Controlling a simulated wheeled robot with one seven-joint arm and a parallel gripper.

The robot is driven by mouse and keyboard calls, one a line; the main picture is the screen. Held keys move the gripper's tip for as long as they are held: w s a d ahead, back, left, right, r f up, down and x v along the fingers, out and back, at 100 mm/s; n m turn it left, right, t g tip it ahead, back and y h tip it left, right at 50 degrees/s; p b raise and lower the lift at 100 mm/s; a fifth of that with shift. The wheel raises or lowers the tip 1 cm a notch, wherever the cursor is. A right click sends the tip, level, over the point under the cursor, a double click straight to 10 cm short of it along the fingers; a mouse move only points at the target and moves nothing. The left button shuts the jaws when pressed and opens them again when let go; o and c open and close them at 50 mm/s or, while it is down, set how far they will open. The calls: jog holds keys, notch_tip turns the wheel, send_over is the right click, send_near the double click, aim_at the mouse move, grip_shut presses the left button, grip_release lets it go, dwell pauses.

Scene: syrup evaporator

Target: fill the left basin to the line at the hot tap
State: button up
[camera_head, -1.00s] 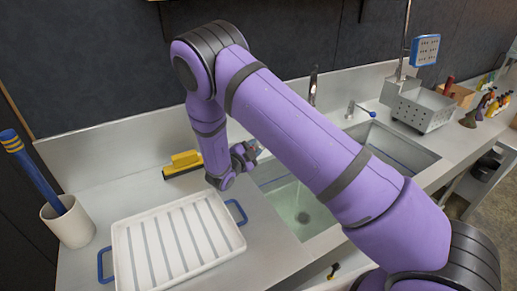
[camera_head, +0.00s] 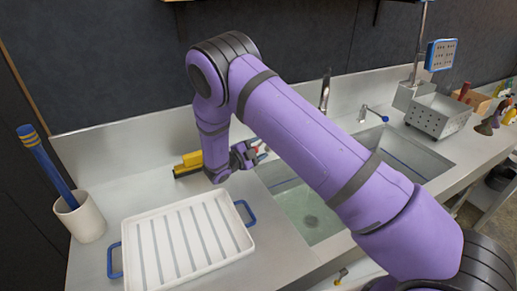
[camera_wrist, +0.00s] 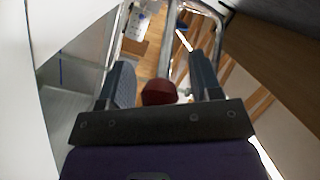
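The left basin (camera_head: 296,196) holds shallow, pale green water (camera_head: 315,212) over a round drain. A blue line shows on its back wall, partly hidden by my arm. My gripper (camera_head: 256,152) is behind the basin's left corner, by a small red spot. In the wrist view, a dark red knob (camera_wrist: 160,92) sits between the spread fingers of my gripper (camera_wrist: 162,82), with gaps on both sides. The curved spout (camera_head: 325,90) stands behind the basins. A lever with a blue knob (camera_head: 384,118) is to its right. Whether water runs from the spout is hidden.
A white ribbed tray (camera_head: 120,232) with blue handles lies left of the basin. A cup (camera_head: 80,220) with a blue stick stands at far left. The right basin (camera_head: 430,160) and a perforated metal box (camera_head: 437,117) are at right.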

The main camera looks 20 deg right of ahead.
jog(key=s+r, duration=0.2)
jog(key=s, duration=0.6)
jog(key=s+r, duration=0.3)
jog(key=s, duration=0.5)
jog(key=shift+d, duration=0.3)
